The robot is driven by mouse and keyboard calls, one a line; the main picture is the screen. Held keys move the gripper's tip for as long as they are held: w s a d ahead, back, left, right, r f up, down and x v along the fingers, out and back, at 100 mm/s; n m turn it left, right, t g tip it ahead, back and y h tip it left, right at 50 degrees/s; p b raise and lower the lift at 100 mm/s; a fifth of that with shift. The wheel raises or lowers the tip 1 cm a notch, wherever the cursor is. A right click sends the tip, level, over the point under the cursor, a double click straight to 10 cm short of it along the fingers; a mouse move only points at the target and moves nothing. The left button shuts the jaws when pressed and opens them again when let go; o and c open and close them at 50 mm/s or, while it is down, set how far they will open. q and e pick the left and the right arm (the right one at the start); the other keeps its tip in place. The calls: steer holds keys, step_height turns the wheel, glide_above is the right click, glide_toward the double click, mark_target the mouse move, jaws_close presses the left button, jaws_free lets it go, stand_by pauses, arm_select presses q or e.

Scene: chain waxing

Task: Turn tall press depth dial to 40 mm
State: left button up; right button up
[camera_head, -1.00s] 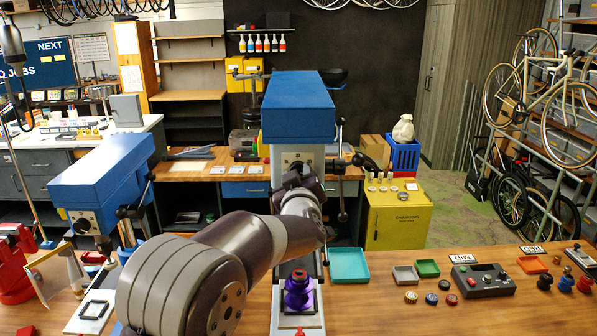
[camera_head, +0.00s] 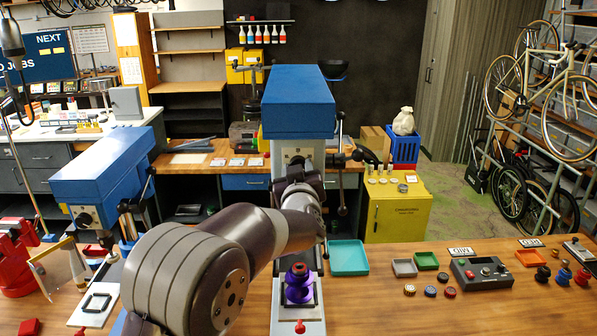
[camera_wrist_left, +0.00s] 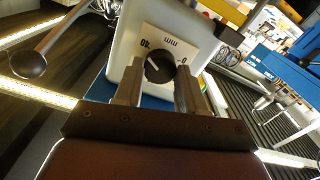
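The tall press (camera_head: 298,100) with its blue head stands in the centre of the head view. Its depth dial (camera_wrist_left: 159,68) is a black round knob on a white plate marked 40, mm and 0, seen in the left wrist view. The knob's pale mark points toward the upper left, toward the 40 side. My left gripper (camera_head: 297,178) is at the front of the press, and its wrist hides most of the dial in the head view. Its two fingers (camera_wrist_left: 158,82) stand on either side of the knob, apart; contact is not clear. My right gripper is not in view.
A shorter blue press (camera_head: 105,165) stands at the left. A purple part (camera_head: 298,288) sits on the tall press's base. A teal tray (camera_head: 348,257), small trays and a control box (camera_head: 482,273) lie to the right. A black-knobbed lever (camera_wrist_left: 30,64) projects beside the dial.

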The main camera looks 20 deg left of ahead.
arm_select(q)
steer(key=o, duration=0.4)
steer(key=shift+w, duration=0.1)
steer(key=b+v, duration=0.5)
steer(key=v, duration=0.7)
steer(key=shift+s+b, duration=0.35)
steer(key=shift+b, duration=0.05)
steer(key=shift+d, duration=0.1)
